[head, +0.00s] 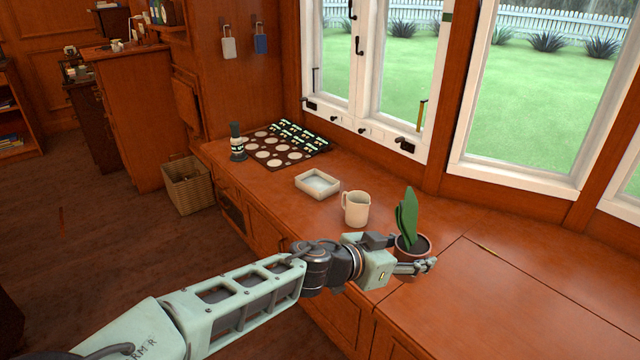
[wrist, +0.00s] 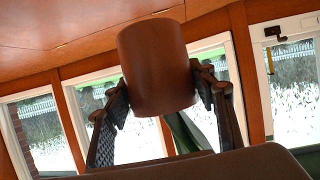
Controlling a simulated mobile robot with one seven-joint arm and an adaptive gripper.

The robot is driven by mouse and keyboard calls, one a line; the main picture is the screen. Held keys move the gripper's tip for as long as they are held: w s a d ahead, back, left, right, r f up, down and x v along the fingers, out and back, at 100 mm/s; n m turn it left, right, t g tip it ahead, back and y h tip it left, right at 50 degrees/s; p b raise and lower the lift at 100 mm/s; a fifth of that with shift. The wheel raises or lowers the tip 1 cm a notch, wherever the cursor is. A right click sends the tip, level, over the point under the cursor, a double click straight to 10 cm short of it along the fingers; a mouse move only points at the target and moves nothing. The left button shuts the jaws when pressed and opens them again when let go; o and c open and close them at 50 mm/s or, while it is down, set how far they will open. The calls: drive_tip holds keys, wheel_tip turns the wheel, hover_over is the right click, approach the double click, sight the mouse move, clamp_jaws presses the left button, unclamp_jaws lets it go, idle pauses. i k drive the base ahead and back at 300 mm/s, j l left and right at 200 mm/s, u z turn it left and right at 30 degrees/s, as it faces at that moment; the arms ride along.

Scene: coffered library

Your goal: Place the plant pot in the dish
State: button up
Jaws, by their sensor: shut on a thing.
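The plant pot (head: 411,252) is a small reddish-brown pot with dark soil and an upright green plant. My gripper (head: 408,262) is shut on it at the right of the head view, over the wooden counter; I cannot tell whether the pot touches the counter. In the wrist view the pot (wrist: 155,68) sits between the two fingers (wrist: 160,95), and part of the green plant shows beyond it. The dish (head: 330,191) is a pale, shallow rectangular tray on the counter, left of and farther back than the pot. It looks empty.
A cream mug (head: 356,208) stands between the dish and my gripper. Windows line the back. The counter (head: 520,300) at right is clear.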

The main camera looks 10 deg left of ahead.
sight(317, 187)
drive_tip(key=i+j+z, duration=0.1)
drive_tip(key=i+j, duration=0.15)
drive_tip(key=i+j+z, duration=0.1)
drive_tip(key=j, duration=0.25)
drive_tip(key=i+j+z, duration=0.15)
drive_tip(key=i+j, duration=0.15)
drive_tip(key=i+j+z, duration=0.1)
drive_tip(key=j, duration=0.3)
drive_tip(key=i+j+z, duration=0.1)
drive_tip(key=i+j, duration=0.2)
drive_tip(key=i+j+z, duration=0.1)
drive_tip(key=j, duration=0.35)
drive_tip(key=i+j+z, duration=0.15)
drive_tip(key=j, duration=0.25)
